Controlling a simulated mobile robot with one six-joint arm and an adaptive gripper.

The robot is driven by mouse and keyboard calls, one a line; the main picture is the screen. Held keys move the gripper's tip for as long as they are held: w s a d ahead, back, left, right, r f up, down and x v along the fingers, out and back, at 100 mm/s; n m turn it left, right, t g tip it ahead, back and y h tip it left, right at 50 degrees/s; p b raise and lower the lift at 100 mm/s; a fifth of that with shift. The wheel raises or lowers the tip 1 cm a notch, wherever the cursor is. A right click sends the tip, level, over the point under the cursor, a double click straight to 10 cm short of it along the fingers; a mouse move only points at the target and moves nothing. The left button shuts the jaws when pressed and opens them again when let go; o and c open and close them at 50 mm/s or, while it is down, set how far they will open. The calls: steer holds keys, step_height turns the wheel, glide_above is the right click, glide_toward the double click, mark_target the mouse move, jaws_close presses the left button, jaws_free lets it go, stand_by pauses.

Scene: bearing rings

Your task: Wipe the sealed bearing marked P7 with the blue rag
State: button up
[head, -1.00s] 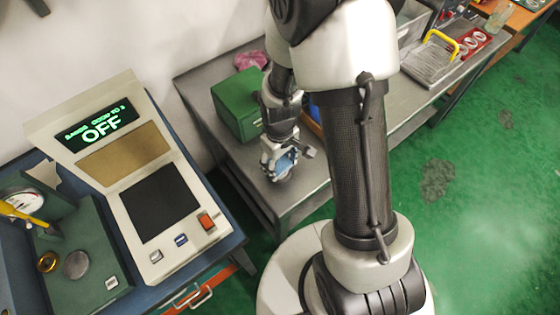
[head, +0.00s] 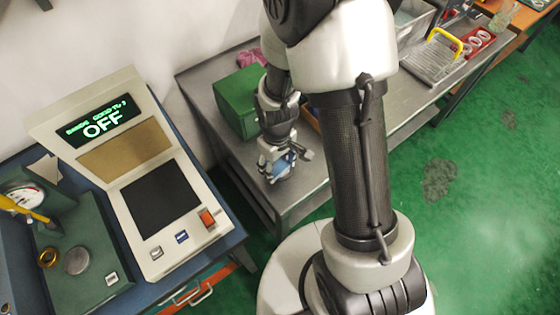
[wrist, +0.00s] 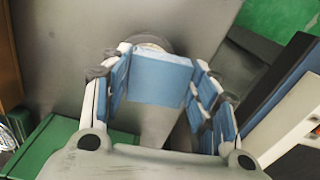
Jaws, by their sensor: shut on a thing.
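My gripper (head: 274,168) is over the near end of the grey metal bench, fingers pointing down. It is shut on the blue rag (wrist: 160,80), which hangs between and around the fingers in the wrist view. The rag also shows in the head view (head: 284,167). A round grey metal rim (wrist: 152,41) shows just beyond the rag in the wrist view, mostly covered by it. It looks like a bearing on the bench top, but no P7 mark is legible. I cannot tell whether the rag touches it.
A green box (head: 236,102) stands on the bench (head: 309,180) beside my gripper. At left, a console (head: 160,200) reading OFF stands on a blue-topped table.

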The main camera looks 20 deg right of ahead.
mark_target(285, 160)
steer(key=shift+w+d+f, duration=0.1)
steer(key=shift+w+d, duration=0.15)
steer(key=shift+d, duration=0.5)
steer(key=shift+w+d, duration=0.2)
steer(key=shift+d, duration=0.5)
steer(key=shift+s+a, duration=0.15)
steer(key=shift+a, duration=1.35)
steer(key=shift+w+d, duration=0.2)
steer(key=shift+d, duration=0.35)
steer(key=shift+w+d, duration=0.15)
steer(key=shift+d, duration=0.4)
steer(key=shift+w+d+f, duration=0.1)
steer(key=shift+d, duration=0.2)
steer(key=shift+a, duration=0.15)
steer(key=shift+s+a, duration=0.85)
steer(key=shift+a, duration=0.25)
steer(key=shift+w+d, duration=0.1)
steer(key=shift+d, duration=0.05)
